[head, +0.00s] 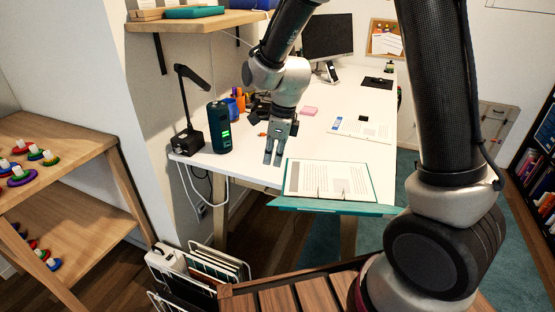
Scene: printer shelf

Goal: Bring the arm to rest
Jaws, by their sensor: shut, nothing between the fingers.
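My gripper (273,158) hangs fingers down over the near left part of the white desk (244,172). Its fingers are shut, with nothing held between them. My arm is bent, coming up at the right and reaching across the top to the gripper. To the right of the fingertips, a printed sheet (327,182) lies on a teal board (330,207) at the desk's near edge. The fingertips look apart from the sheet. Their exact height over the desk is hard to tell.
A dark green cylinder (218,128) with a lit display and a black lamp (188,140) stand left of the gripper. A monitor (327,38) stands at the back. A wooden shelf (60,135) is at the left, a wire rack (205,265) with folders below the desk.

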